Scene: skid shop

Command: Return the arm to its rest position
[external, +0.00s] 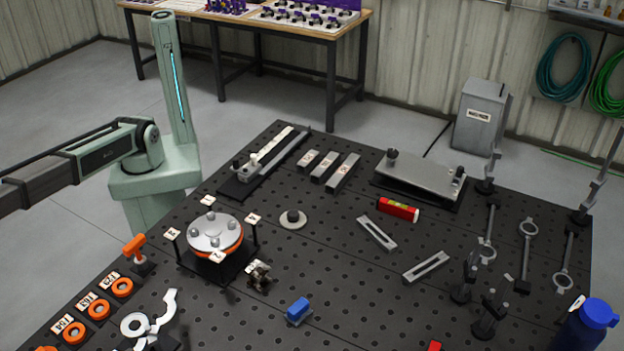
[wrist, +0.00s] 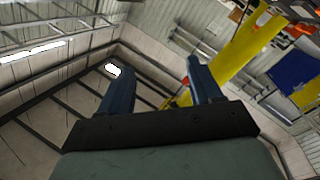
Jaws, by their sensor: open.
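My gripper (wrist: 155,88) shows in the wrist view with its two blue-grey fingers spread apart and nothing between them. It points up and away from the table, toward the ceiling and walls. In the external view my arm reaches out past the left edge, so the gripper itself is outside that picture. The black perforated table (external: 340,270) lies to the right of my arm, and the visible arm links are clear of it.
The table bears an orange-rimmed round fixture (external: 215,233), a blue block (external: 299,311), a red level (external: 398,209), slotted bars and several wrenches. A blue bottle (external: 590,325) stands at the lower right. A yellow column (wrist: 232,58) shows in the wrist view.

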